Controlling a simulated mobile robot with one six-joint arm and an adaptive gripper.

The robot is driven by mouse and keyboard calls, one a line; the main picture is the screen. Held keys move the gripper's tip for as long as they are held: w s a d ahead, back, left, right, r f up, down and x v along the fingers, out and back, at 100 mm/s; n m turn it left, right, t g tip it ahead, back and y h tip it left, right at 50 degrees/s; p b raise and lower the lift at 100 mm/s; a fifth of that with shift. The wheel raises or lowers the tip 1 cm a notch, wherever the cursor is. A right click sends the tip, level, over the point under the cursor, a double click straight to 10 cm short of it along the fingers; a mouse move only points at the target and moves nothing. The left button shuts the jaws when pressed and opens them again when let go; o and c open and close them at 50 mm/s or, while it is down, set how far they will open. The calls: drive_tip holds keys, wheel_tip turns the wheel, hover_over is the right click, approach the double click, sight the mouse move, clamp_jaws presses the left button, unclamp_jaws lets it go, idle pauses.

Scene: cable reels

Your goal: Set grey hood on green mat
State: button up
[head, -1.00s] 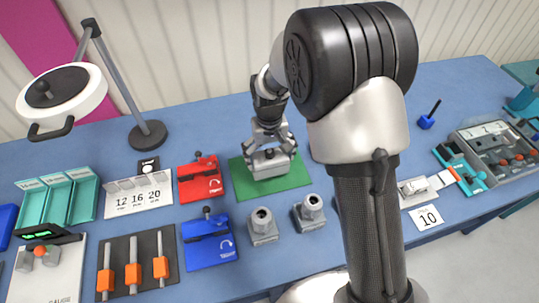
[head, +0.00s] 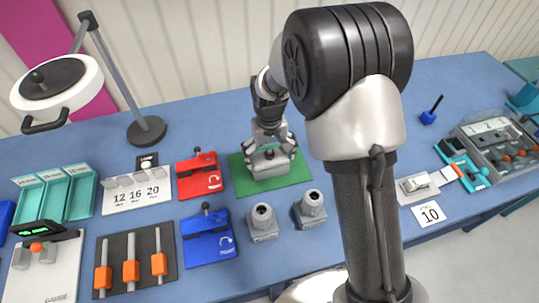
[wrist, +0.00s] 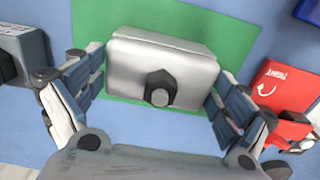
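The grey hood (head: 270,163), a pale grey box with a black knob on top, is on the green mat (head: 243,186), which shows around it. In the wrist view the hood (wrist: 135,65) sits between my fingers, over the green mat (wrist: 240,30); the knob faces the camera. My gripper (head: 270,143) reaches down over the hood from behind. In the wrist view my gripper (wrist: 160,95) has its fingers spread wide, one on each side of the hood and well apart from the knob. Contact with the hood's sides is hard to judge.
A red block (head: 199,175) and a blue block (head: 208,237) stand left of the mat. Two grey socket blocks (head: 262,222) (head: 310,208) stand in front of it. A lamp (head: 147,131) stands behind left. My arm hides the table right of the mat.

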idle(0.4)
wheel_tip(320, 180, up, 12)
idle(0.5)
idle(0.3)
